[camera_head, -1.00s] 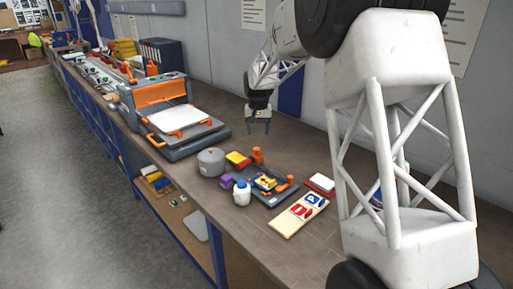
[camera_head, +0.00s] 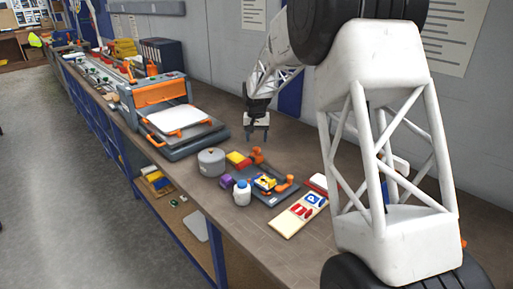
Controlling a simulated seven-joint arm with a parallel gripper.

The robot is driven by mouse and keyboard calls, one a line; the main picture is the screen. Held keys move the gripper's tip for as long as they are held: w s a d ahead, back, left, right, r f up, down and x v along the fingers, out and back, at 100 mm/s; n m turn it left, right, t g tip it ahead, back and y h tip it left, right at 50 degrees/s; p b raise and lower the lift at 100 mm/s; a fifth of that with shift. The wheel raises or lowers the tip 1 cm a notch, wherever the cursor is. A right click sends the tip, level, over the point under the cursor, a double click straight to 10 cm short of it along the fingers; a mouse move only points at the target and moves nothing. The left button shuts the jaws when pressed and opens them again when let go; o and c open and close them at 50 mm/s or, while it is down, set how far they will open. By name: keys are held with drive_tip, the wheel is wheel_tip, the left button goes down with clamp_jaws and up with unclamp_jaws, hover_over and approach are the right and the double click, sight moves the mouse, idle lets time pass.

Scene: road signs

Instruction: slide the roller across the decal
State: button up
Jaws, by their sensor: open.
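My gripper (camera_head: 257,135) is open with its fingers pointing down over the bench, behind the small tools. Nothing shows between its fingers. A dark grey plate (camera_head: 277,199) lies on the bench, nearer the camera. On it is a yellow piece with dark marks (camera_head: 265,182), perhaps the sign with the decal. An orange-handled tool (camera_head: 286,184) is at its right side, and another orange piece (camera_head: 256,155) stands at the back. I cannot tell which orange piece is the roller. My gripper is apart from all of these.
A grey canister (camera_head: 211,162), a white bottle with a blue cap (camera_head: 242,194) and a purple item (camera_head: 226,181) stand left of the plate. A cream board with red and blue signs (camera_head: 291,220) lies in front. An orange press (camera_head: 160,95) stands farther left.

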sight(257, 148)
drive_tip(key=shift+f, duration=2.4)
drive_tip(key=shift+c, duration=0.2)
drive_tip(key=shift+s, duration=0.1)
clamp_jaws()
